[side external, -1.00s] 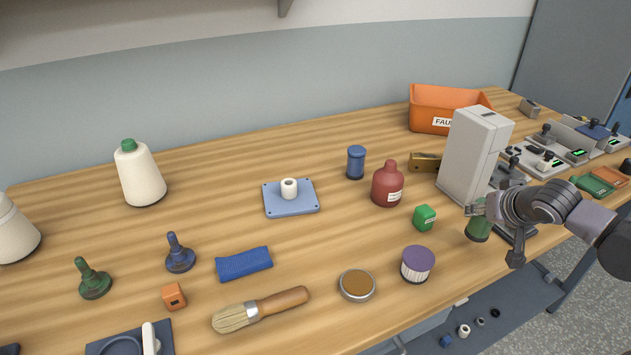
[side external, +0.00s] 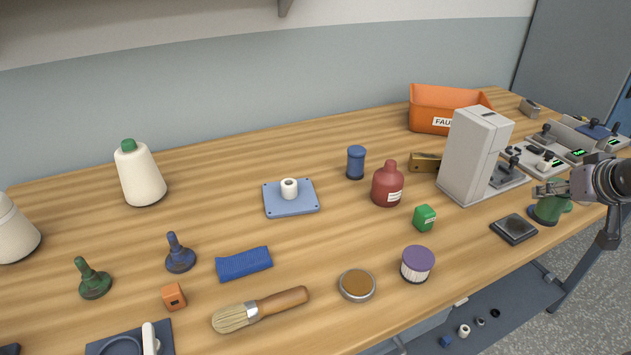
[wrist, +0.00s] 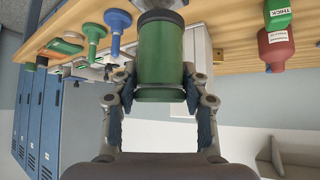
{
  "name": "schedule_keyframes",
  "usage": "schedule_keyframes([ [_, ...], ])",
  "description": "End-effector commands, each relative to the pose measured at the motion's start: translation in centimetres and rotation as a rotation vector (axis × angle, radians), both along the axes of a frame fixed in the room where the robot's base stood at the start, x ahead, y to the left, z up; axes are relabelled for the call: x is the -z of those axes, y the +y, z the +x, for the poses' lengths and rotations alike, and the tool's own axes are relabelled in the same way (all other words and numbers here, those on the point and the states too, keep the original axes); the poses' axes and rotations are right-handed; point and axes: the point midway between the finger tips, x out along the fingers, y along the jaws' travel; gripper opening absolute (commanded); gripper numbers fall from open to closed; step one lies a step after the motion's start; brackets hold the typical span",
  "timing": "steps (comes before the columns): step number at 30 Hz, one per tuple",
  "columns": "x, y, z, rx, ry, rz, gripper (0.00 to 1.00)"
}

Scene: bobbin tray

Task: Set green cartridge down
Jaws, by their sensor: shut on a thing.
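The green cartridge (side external: 549,211) has a dark end and stands over the front right part of the bench, just right of a black square pad (side external: 514,229). In the wrist view the green cartridge (wrist: 161,55) fills the space between the two fingers. My gripper (side external: 553,190) reaches in from the right and is shut on its upper part; the fingers also show in the wrist view (wrist: 161,85). I cannot tell whether the cartridge's lower end touches the bench.
A grey box-like machine (side external: 470,155) stands behind and left of the cartridge. Devices and an orange bin (side external: 445,105) are behind. The bench's front edge is close.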

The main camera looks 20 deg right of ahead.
Motion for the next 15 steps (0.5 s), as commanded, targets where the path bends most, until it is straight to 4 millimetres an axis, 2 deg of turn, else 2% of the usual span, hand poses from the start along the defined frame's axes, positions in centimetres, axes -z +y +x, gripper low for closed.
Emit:
schedule_keyframes([
  [4,-0.4,0.3,0.6,-0.027,-0.002,0.001,0.09],
  [8,-1.0,1.9,2.9,-0.107,-0.001,-0.002,0.09],
  [15,-1.6,7.9,9.3,-0.330,-0.002,0.000,0.09],
])
